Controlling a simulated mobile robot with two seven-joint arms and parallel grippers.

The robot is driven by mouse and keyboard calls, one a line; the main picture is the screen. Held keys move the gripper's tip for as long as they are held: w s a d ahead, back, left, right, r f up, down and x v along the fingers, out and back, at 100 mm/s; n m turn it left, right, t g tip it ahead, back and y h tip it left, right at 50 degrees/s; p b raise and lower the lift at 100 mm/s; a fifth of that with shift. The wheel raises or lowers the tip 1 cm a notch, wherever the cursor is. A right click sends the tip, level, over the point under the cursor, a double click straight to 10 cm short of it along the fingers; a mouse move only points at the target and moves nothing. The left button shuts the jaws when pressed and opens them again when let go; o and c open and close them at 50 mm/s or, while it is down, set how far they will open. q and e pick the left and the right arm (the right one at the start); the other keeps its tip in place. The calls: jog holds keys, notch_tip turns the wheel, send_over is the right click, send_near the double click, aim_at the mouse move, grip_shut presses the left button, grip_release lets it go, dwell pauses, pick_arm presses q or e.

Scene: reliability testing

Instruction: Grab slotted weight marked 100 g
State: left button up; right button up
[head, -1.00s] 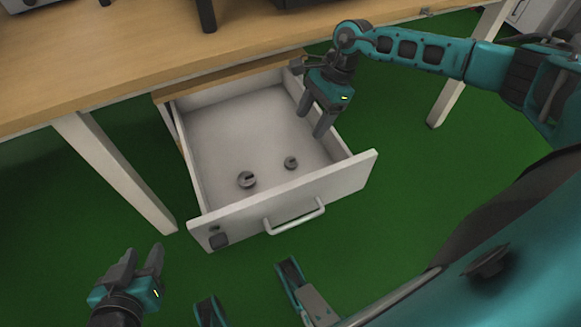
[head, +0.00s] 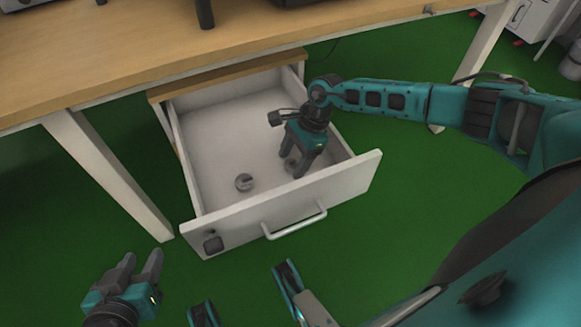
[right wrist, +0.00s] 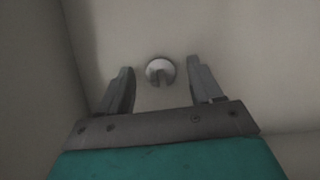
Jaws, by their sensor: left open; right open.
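Two small grey slotted weights lie on the floor of the open drawer. The larger-looking weight (head: 244,182) is toward the front left, clear of any gripper. The other weight (head: 289,167) is to its right, partly hidden by my right gripper (head: 294,170). In the right wrist view, a round weight with a slot (right wrist: 160,70) shows just beyond and between the open fingers of my right gripper (right wrist: 162,88). No marking is readable on either weight. My left gripper (head: 143,267) is open and empty, outside the drawer at the lower left.
The white drawer (head: 330,181) is pulled out from under the wooden desk (head: 110,60); its side walls and front panel with handle (head: 297,220) surround the weights. White desk legs (head: 105,172) stand on the green floor. The drawer's back area is clear.

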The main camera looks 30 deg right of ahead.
jog(key=c, duration=1.1)
jog(key=shift+c, duration=0.3)
